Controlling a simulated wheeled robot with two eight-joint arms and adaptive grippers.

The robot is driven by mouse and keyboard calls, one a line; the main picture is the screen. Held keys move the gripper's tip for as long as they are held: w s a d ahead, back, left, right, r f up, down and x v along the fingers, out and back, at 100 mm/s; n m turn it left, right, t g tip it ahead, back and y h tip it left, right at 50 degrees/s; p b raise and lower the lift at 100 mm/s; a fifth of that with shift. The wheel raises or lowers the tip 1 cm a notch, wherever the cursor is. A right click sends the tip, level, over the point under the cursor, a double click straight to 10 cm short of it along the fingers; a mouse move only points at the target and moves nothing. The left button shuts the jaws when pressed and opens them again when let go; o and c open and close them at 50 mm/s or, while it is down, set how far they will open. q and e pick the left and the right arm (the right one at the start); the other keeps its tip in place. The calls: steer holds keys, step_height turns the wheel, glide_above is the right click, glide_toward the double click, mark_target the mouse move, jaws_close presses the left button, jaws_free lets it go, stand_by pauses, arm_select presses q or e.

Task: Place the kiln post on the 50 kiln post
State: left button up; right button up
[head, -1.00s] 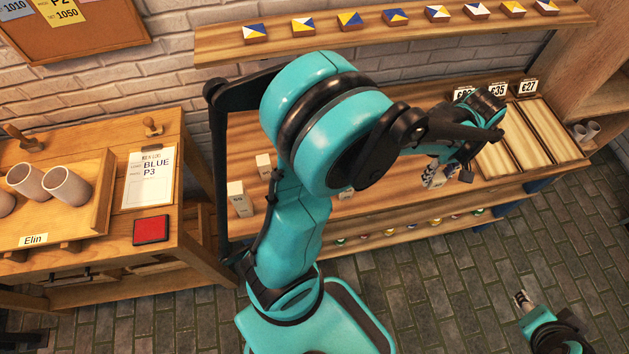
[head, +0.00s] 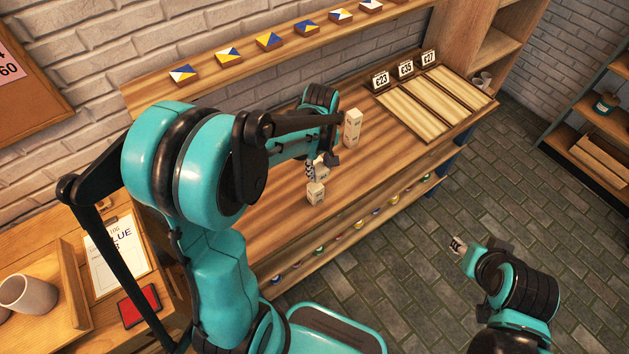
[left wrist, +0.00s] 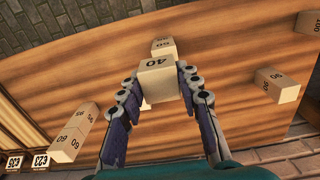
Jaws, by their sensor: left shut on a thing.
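My left gripper (head: 322,166) is shut on a pale kiln post marked 40 (left wrist: 158,80), held between its fingertips in the left wrist view. Another pale post (left wrist: 163,46) is just beyond it on the workbench; its label is too small to read surely. In the head view a short post (head: 316,192) stands by the gripper towards the front edge. The held post is partly hidden there by the fingers. Whether the held post touches anything beneath it, I cannot tell. My right gripper (head: 458,245) is over the floor, away from the bench, its jaw opening unclear.
Slatted boards (head: 435,103) with price signs (head: 405,69) lie at the right bench end. A tile shelf (head: 270,45) runs above.

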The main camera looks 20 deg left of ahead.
mark_target(315, 186)
arm_select(q)
steer(key=shift+s+a+f, duration=0.25)
steer(key=shift+a+f, duration=0.2)
steer(key=shift+a, duration=0.05)
step_height(315, 186, down, 3)
steer(key=shift+f+b, duration=0.2)
steer(key=shift+b, duration=0.65)
steer(key=shift+f, duration=0.2)
steer(key=shift+f, duration=0.2)
steer(key=o, duration=1.2)
steer(key=shift+r, duration=0.1)
